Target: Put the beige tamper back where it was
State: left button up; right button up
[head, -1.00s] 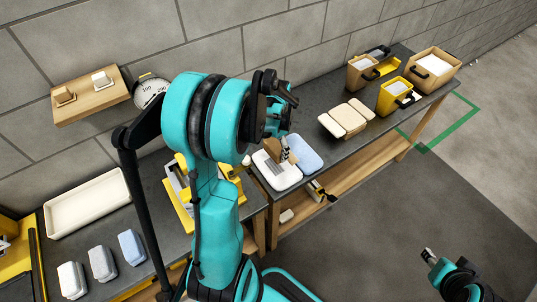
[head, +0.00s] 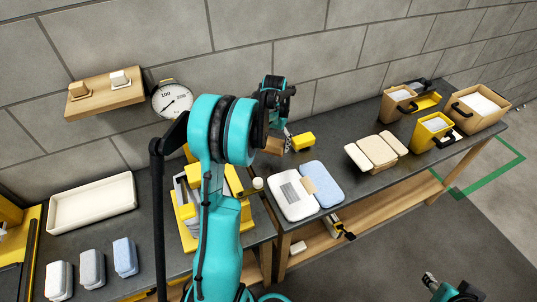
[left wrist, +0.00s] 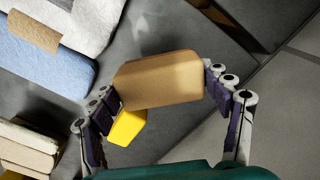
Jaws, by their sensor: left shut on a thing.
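My left gripper (head: 280,140) is shut on a tan block, the beige tamper (head: 271,146), and holds it at the back of the dark bench beyond the white pack. In the left wrist view the tamper (left wrist: 158,80) sits between the two fingers of the left gripper (left wrist: 165,95). A yellow block (head: 303,141) is close to the right of that gripper; part of it shows behind the tamper in the wrist view (left wrist: 126,128). My right gripper (head: 430,282) is at the bottom right over the floor, small, its jaws unclear.
A white pack (head: 290,199) and a blue pack (head: 324,180) lie side by side. Beige packs (head: 377,152) and several bins (head: 432,131) stand to the right. A wall shelf (head: 107,95) holds two small blocks; a dial scale (head: 172,100) is beside it. A yellow frame (head: 183,205) stands left.

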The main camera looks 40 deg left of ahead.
aim_at(269, 151)
pick_arm(q)
jog(key=shift+s+a+f, duration=0.1)
jog(key=shift+a+f, duration=0.45)
jog(key=shift+a, duration=0.25)
notch_tip(269, 151, down, 4)
jog(key=shift+f+b, duration=0.1)
jog(key=shift+b, duration=1.05)
jog(key=shift+r, duration=0.2)
jog(key=shift+f, duration=0.15)
jog(key=o, duration=1.3)
